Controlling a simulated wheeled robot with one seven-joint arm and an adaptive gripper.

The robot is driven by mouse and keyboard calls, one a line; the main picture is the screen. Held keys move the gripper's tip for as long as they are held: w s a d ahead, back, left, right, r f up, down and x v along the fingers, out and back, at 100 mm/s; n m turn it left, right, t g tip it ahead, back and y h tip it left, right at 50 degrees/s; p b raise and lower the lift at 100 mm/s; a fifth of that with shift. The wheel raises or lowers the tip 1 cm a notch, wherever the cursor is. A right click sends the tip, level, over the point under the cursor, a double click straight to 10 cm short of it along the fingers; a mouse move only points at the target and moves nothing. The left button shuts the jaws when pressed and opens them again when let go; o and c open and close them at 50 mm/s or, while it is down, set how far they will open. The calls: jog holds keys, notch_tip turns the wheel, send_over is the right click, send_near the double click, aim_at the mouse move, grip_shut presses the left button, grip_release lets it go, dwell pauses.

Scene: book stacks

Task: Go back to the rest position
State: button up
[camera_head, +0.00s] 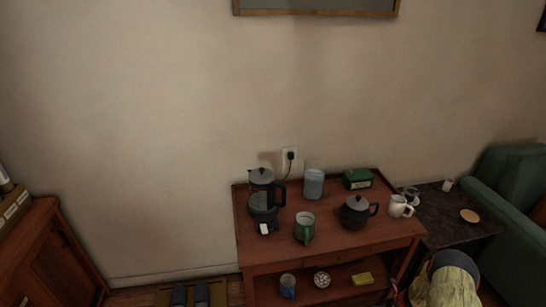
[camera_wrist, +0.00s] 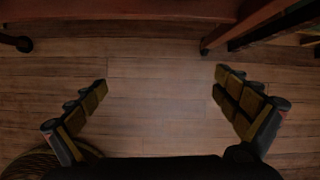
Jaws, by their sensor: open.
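My gripper (camera_wrist: 160,88) shows in the wrist view with its two fingers spread wide apart. It is open and nothing is between the fingers. It points down over a bare wooden floor (camera_wrist: 155,120). The head view does not clearly show my gripper.
A red-brown wooden cart (camera_head: 262,259) by the wall holds a coffee maker (camera_head: 262,198), a green mug (camera_head: 304,228), a dark teapot (camera_head: 356,212) and a white mug (camera_head: 398,206). A dark side table (camera_head: 462,231) and green sofa (camera_head: 512,240) stand right, a wooden cabinet (camera_head: 50,255) left.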

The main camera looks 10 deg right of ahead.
jog(key=s+a+r+n+g+y, duration=0.2)
jog(key=s+a+r+n+y, duration=0.15)
jog(key=s+a+n, duration=0.4)
jog(key=s+a+r+n+g, duration=0.1)
jog(key=a+r+n, duration=0.4)
jog(key=r, duration=0.5)
jog(key=s+a+r+n+g+p, duration=0.1)
jog(key=a+r+n, duration=0.35)
jog(key=r, duration=0.55)
jog(key=s+a+r+n+g, duration=0.1)
jog(key=a+r+n, duration=0.4)
jog(key=r, duration=0.5)
jog(key=s+a+r+n+t+h+p, duration=0.1)
jog(key=s+a+r+n, duration=0.3)
jog(key=r, duration=0.7)
jog(key=s+a+r+n+t+h+p, duration=0.1)
jog(key=s+a+r+n+t, duration=0.2)
jog(key=r, duration=0.9)
jog(key=s+a+r+n+t+h, duration=0.1)
jog(key=s+a+r+n, duration=0.4)
jog(key=s+r, duration=0.5)
notch_tip(320, 180, up, 2)
jog(key=a+h, duration=0.1)
jog(key=a, duration=0.1)
jog(key=shift+a+r+t+p, duration=0.25)
jog(key=shift+a+t+p, duration=0.15)
jog(key=shift+c, duration=0.7)
